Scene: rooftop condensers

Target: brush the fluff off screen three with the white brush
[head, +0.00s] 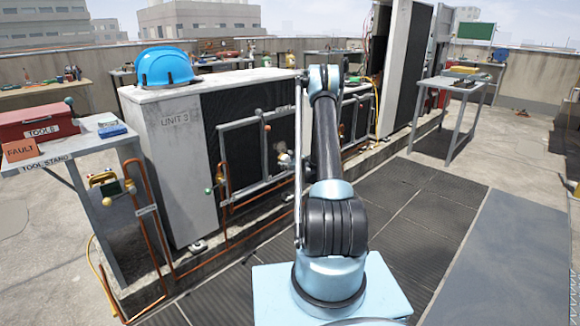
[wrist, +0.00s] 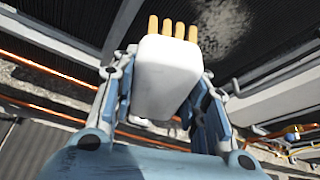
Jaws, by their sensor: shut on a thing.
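My gripper (wrist: 166,82) is shut on the white brush (wrist: 168,70) in the wrist view. The brush's tan bristles point toward the top of the picture, at a dark screen (wrist: 262,50). A pale grey patch of fluff (wrist: 222,28) lies on that screen, just right of the bristles. I cannot tell whether the bristles touch the screen. In the head view, the cabinet marked UNIT 3 (head: 168,165) has a black screen (head: 262,103) on its side. My arm hides the gripper and brush there, and I cannot make out fluff.
A grey pipe frame (head: 222,160) stands before the unit's screen, with copper pipes (head: 160,240) low along the curb. A blue hard hat (head: 165,68) sits on the unit. A tool stand (head: 85,150) is at left, a table (head: 450,83) at right. Dark mats (head: 420,205) lie clear.

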